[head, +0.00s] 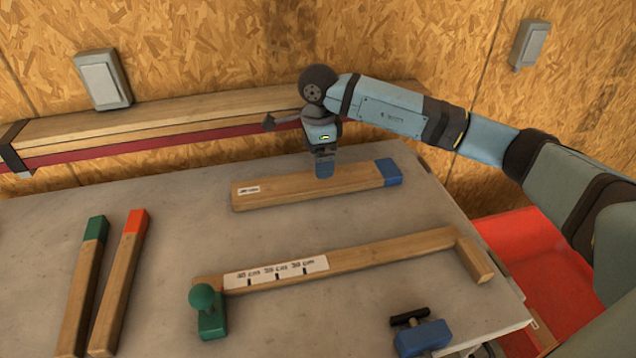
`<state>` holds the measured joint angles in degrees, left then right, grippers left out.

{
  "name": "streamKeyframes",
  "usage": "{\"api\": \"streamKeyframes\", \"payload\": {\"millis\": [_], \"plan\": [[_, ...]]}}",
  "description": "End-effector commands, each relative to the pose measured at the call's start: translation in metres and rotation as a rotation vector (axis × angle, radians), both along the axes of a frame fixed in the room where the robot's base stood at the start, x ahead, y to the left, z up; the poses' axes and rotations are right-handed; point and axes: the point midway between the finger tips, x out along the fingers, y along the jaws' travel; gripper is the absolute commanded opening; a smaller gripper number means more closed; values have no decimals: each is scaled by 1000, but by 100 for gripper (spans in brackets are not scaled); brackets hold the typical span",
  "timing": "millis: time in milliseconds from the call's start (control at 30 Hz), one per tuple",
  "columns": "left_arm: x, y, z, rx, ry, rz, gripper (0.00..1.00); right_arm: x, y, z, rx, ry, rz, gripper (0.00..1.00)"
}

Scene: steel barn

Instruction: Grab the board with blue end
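The board with the blue end (285,192) lies flat on the workbench near its back edge. Its blue end (388,172) points right, and a small white label is near its left end. My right gripper (323,170) is above the middle of this board, pointing down, with its fingertips at or just over the wood. Seen from this side, the fingers overlap one another, so their gap and any grip on the board are hidden. My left gripper is not in view.
Boards with a green end (85,280) and a red end (122,275) lie at left. A measuring jig (370,254) with a green knob and a blue clamp (422,337) are in front. A red bin (530,260) is at right. Stacked planks (180,118) line the wall.

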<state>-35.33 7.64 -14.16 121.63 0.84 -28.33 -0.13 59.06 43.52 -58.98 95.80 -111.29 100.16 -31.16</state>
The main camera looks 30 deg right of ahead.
Motion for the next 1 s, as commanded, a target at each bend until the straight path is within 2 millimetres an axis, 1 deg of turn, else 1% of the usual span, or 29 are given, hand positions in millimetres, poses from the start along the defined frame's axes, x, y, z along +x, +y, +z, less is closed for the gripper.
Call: {"api": "streamKeyframes", "payload": {"millis": [33,100,267,367,500,600,700,867,900,967,1000], "plan": [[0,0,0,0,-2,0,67,0,0,-8,0,2,-1,100],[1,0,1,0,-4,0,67,0,0,-14,0,1,0,100],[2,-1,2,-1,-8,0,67,0,0,-22,1,0,0,100],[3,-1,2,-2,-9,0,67,-1,1,-31,1,2,0,100],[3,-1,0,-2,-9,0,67,-1,1,-53,2,4,0,100],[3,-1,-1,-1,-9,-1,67,-1,1,-66,1,2,0,100],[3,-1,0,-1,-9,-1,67,-1,1,-71,2,-1,1,100],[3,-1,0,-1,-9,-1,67,-1,1,-70,2,-1,0,100],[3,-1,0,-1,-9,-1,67,-1,1,-70,2,-1,0,91],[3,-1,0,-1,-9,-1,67,-1,1,-70,2,-1,0,77],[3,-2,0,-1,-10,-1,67,0,1,-70,2,-1,0,68]]}}
